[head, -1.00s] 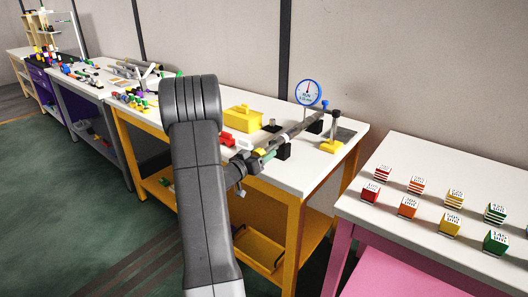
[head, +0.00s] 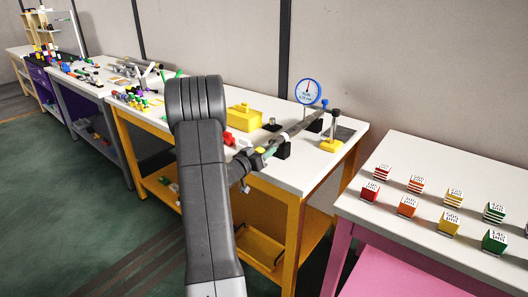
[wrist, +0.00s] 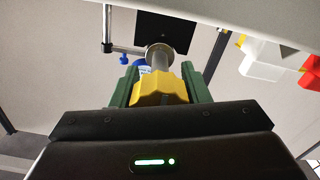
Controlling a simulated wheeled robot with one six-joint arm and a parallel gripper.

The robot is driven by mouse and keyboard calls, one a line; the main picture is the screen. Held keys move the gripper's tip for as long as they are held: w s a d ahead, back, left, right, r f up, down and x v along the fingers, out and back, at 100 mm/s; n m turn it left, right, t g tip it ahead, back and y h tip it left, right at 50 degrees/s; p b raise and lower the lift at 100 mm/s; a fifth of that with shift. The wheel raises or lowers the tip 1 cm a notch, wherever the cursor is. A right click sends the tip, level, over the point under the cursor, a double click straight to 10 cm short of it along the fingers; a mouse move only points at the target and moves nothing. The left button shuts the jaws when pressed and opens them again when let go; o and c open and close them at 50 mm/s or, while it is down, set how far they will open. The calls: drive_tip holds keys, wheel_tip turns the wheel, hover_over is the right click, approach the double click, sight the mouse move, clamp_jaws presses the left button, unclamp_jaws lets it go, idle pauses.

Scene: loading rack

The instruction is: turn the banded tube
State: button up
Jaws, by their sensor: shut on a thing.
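The banded tube (head: 305,124) is a long grey tube lying across black supports (head: 283,150) on the white bench top. Its bands are too small to make out. My gripper (head: 267,151) is at the tube's near end in the head view. In the wrist view, the green fingers of my gripper (wrist: 160,82) are closed around the near end, with a yellow notched piece between them. The grey tube (wrist: 163,56) runs away beyond the fingers.
A blue-rimmed dial gauge (head: 308,91) stands behind the tube, and a yellow-footed post (head: 331,145) is by its far end. Coloured cubes stand on the right table (head: 400,229).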

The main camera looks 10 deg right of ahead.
drive_tip(key=shift+r, duration=0.1)
drive_tip(key=n+p, duration=0.3)
drive_tip(key=shift+r, duration=0.1)
drive_tip(key=n+p, duration=0.4)
drive_tip(key=n, duration=0.1)
drive_tip(key=n+p, duration=0.3)
drive_tip(key=n, duration=0.2)
drive_tip(key=shift+n, duration=0.4)
drive_tip(key=shift+f+n+p, duration=0.2)
drive_tip(key=shift+n+p, duration=0.7)
drive_tip(key=shift+n, duration=1)
drive_tip(key=o, duration=1)
